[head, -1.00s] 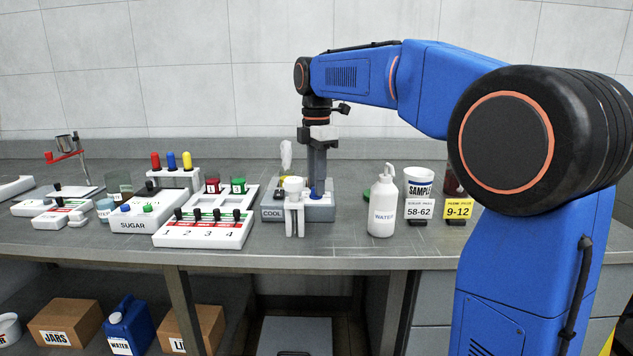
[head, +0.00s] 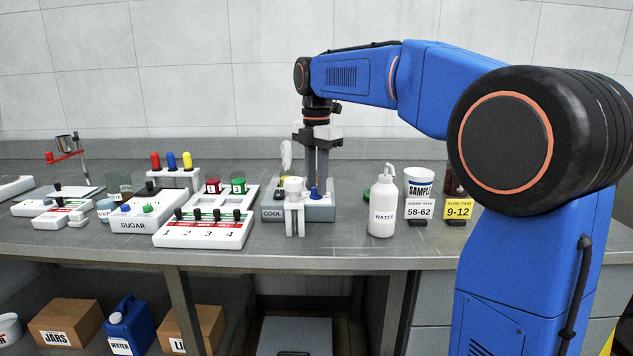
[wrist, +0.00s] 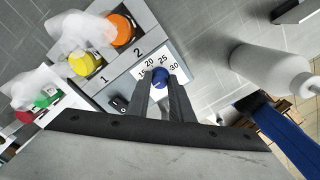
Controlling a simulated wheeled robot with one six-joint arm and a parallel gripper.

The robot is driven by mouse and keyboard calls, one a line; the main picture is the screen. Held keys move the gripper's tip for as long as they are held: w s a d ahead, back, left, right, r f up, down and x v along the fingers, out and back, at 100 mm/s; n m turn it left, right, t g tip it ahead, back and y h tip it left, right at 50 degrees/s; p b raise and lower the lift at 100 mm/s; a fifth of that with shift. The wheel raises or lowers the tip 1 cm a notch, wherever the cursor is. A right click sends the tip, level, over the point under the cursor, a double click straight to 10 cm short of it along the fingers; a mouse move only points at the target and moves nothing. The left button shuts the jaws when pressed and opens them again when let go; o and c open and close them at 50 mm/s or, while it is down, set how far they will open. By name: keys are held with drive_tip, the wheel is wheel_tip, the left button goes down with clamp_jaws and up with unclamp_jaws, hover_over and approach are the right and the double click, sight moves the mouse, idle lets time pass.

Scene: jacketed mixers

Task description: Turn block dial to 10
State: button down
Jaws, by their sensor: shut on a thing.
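The block dial (wrist: 160,75) is a small blue knob on the grey block (wrist: 190,68). In the wrist view the printed numbers 15, 20, 25 and 30 curve around its far side. No 10 is readable, and I cannot tell the dial's setting. My gripper (wrist: 161,84) points down with its two fingers shut on the dial, one on each side. In the head view the dial (head: 315,193) shows blue at the tips of my gripper (head: 316,182), on the right part of the block (head: 322,213) marked COOL.
Yellow (wrist: 86,64) and orange (wrist: 121,30) round tops sit by the block's numbers 1 and 2. A black switch (wrist: 118,104) is left of the dial. A white WATER bottle (head: 383,205) stands close on the right.

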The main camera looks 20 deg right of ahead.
drive_tip(key=c, duration=1.6)
unclamp_jaws()
drive_tip(key=shift+o, duration=0.2)
wheel_tip(320, 180, up, 17)
drive_tip(key=shift+r, duration=0.2)
